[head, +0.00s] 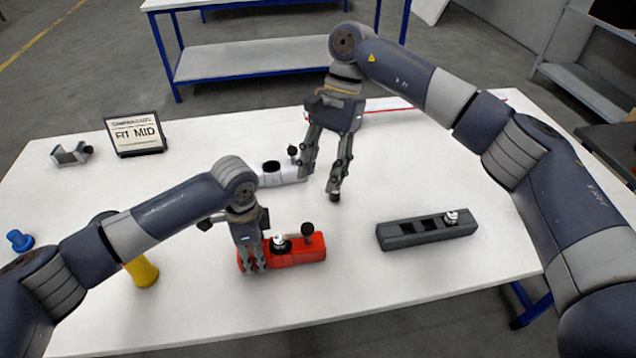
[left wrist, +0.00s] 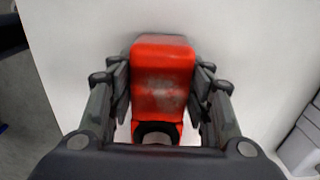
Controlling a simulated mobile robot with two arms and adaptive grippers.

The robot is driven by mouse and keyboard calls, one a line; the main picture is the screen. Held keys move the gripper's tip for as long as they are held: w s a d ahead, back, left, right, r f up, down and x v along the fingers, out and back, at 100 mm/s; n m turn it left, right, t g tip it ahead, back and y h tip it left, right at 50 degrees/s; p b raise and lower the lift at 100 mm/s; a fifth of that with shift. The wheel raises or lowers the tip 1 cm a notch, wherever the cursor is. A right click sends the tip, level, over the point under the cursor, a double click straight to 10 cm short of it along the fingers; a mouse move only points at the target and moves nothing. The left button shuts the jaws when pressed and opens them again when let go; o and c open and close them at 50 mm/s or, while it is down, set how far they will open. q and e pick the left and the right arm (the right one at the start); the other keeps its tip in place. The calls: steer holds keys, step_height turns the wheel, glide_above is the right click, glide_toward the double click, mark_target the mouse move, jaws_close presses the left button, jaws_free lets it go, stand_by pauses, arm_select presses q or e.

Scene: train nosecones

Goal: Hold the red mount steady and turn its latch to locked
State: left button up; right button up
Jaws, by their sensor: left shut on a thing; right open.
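The red mount (head: 312,252) lies on the white table near its front. A silver-topped piece (head: 279,241) stands in it, and a black knob (head: 307,228), which looks like its latch, stands at its right end. My left gripper (head: 254,268) is shut on the mount's left end from above. In the left wrist view the mount's red end (left wrist: 162,75) sits between both fingers, with a dark round opening below it. My right gripper (head: 320,185) is open and empty, above the table behind the red mount. I cannot tell the latch's setting.
A white mount (head: 290,174) with a black knob lies behind, beside my right gripper. A dark grey slotted block (head: 425,233) with a silver piece stands right. A sign reading "FIT MID" (head: 135,134), a grey bracket (head: 71,154), a yellow piece (head: 142,271) and a blue piece (head: 19,240) are left.

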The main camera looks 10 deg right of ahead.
stand_by(0.3)
arm_select(q)
steer(key=o, duration=1.2)
steer(key=shift+o, duration=0.2)
